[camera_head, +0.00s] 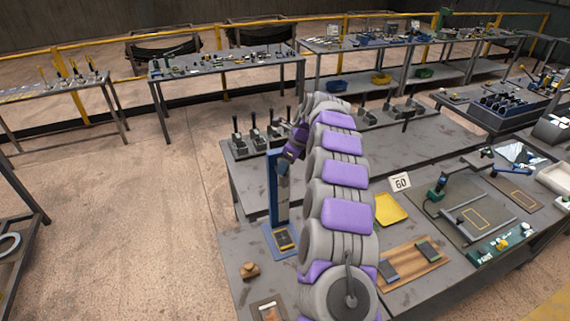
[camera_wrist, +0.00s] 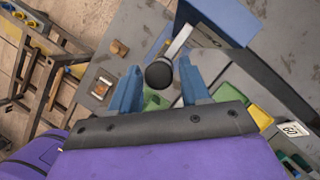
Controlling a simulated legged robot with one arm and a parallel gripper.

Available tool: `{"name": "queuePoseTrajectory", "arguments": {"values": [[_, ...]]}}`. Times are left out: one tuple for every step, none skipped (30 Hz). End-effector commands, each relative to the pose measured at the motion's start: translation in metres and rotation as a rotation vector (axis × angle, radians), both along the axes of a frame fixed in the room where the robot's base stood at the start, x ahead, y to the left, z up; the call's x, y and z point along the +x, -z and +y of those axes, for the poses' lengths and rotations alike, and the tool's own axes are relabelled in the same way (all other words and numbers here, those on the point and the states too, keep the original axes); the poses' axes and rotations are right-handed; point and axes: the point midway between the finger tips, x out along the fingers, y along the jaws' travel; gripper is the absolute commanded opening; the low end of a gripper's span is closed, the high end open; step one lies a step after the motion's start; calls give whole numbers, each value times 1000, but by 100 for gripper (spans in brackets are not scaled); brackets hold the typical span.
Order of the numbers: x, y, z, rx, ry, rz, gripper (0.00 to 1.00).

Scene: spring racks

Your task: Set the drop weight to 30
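The drop weight device appears to be the blue upright post (camera_head: 272,190) on the near bench, with a blue base plate carrying a dark and yellow pad. In the wrist view a blue part (camera_wrist: 225,18) shows at the top, with a pale lever (camera_wrist: 180,40) ending in a black ball knob (camera_wrist: 158,75). My gripper (camera_wrist: 159,67) is open, its two blue fingers apart. The knob appears between the fingertips; I cannot tell whether they touch it. In the head view my purple wrist is beside the post top, and the fingers are mostly hidden. No scale numbers are readable.
A white card reading 60 (camera_head: 401,183) stands on the bench near a yellow tray (camera_head: 390,208). A wooden board (camera_head: 412,262) and a small brown knob piece (camera_head: 249,270) lie nearby. Several lever units (camera_head: 256,139) stand behind the post.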

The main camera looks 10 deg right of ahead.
Motion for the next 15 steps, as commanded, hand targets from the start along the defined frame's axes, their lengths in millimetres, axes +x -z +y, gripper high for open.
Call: {"name": "queuePoseTrajectory", "arguments": {"values": [[0, 0, 0, 0, 0, 0, 51], [-1, 0, 0, 1, 0, 1, 54], [-1, 0, 0, 1, 0, 1, 58], [-1, 0, 0, 1, 0, 1, 58], [-1, 0, 0, 1, 0, 1, 58], [-1, 0, 0, 1, 0, 1, 58], [-1, 0, 0, 1, 0, 1, 58], [-1, 0, 0, 1, 0, 1, 58], [-1, 0, 0, 1, 0, 1, 58], [-1, -1, 0, 1, 0, 1, 58], [-1, -1, 0, 1, 0, 1, 58], [-1, -3, -1, 0, -1, 0, 58], [-1, -5, -2, 0, -1, -2, 58], [-2, -8, -3, 0, 0, -2, 58], [-2, -12, -4, 0, 0, -4, 58]]}}
